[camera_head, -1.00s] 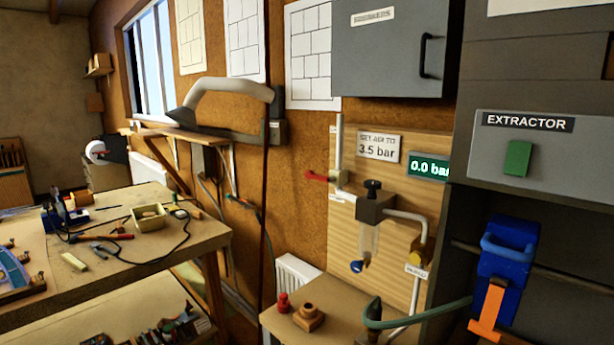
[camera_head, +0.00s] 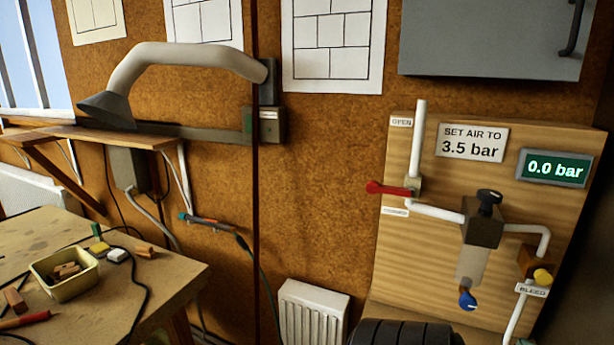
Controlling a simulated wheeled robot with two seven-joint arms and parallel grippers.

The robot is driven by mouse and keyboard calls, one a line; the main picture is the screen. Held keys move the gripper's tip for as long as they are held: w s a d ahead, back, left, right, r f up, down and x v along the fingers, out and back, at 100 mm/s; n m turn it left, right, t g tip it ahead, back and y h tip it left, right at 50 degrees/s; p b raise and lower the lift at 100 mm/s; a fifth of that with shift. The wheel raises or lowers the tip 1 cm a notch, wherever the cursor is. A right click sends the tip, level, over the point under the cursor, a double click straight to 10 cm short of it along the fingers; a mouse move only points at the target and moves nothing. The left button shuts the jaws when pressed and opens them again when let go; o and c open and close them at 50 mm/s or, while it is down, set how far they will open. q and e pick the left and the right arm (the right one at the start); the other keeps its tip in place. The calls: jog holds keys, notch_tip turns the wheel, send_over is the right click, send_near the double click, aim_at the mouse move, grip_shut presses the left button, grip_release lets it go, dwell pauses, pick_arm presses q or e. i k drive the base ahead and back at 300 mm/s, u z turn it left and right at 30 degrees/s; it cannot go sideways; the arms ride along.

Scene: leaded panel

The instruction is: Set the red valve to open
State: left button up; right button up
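The red valve (camera_head: 390,188) is on the wooden air panel (camera_head: 420,262) at the right. Its red lever lies about level, pointing left, across the white vertical pipe (camera_head: 418,140). An "OPEN" label (camera_head: 401,122) is above the lever. Another label (camera_head: 395,211), too small to read surely, is just below it. The green display (camera_head: 555,168) reads 0.0 bar. Neither gripper shows in the head view, and nothing touches the lever.
A sign (camera_head: 472,142) says to set air to 3.5 bar. The black-knobbed regulator (camera_head: 484,222) and yellow bleed knob (camera_head: 543,276) are right of the valve. A dark ribbed shape (camera_head: 405,333) is at the bottom edge. A grey cabinet (camera_head: 490,40) hangs above. The workbench (camera_head: 185,290) is at the left.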

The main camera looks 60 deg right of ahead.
aim_at(374, 187)
jog(key=i, duration=1.25)
jog(key=z, duration=4.05)
